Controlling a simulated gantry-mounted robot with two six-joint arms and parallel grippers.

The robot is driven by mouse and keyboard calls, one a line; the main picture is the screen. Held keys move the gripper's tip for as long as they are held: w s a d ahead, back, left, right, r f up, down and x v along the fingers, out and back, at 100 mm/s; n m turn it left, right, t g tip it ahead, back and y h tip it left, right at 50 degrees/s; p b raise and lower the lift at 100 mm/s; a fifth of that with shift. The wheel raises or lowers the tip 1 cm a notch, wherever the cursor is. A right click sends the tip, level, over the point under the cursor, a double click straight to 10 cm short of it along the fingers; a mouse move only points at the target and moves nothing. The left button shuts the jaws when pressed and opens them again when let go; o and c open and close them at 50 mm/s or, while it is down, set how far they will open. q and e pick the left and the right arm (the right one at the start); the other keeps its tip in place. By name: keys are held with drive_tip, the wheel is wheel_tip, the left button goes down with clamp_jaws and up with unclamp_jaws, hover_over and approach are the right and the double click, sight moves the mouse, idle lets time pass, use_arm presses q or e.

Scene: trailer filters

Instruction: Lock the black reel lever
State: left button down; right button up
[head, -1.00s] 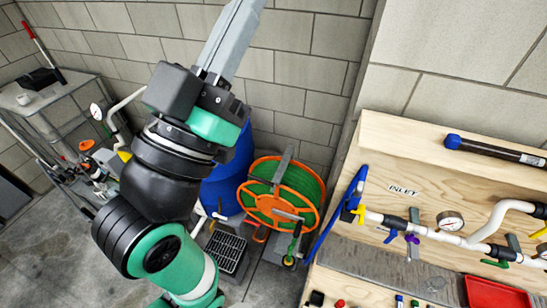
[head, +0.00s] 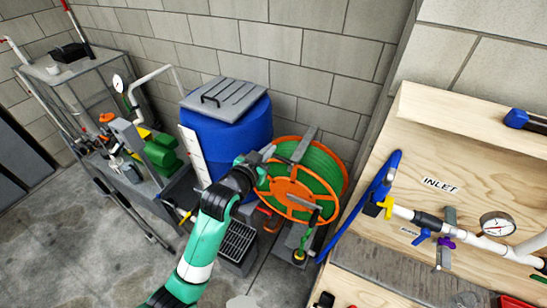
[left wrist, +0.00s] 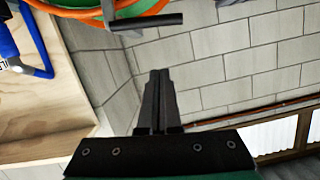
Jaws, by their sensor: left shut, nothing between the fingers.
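The hose reel (head: 283,190) has orange sides and a wound green hose, and stands right of the blue barrel. A dark lever-like bar (head: 306,203) crosses its lower front; I cannot tell its lock position. In the left wrist view, part of the orange and green reel (left wrist: 70,10) shows at the top edge, with a black bar handle (left wrist: 147,22) beside it. My left gripper (head: 267,152) is at the reel's upper left in the head view. In its wrist view the left gripper (left wrist: 160,74) is shut and empty, its tips apart from the black handle. My right gripper is not in view.
The blue barrel (head: 226,135) with a grey lid is close behind my left arm. A wooden board (head: 410,165) with INLET piping and a gauge stands right of the reel, with a blue hose (head: 362,200) between. A black grate (head: 237,243) lies below.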

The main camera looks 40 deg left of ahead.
sight(278, 157)
use_arm(q)
drive_tip(key=w+a+f, duration=0.2)
drive_tip(key=w+f, duration=0.2)
drive_tip(key=f, duration=0.1)
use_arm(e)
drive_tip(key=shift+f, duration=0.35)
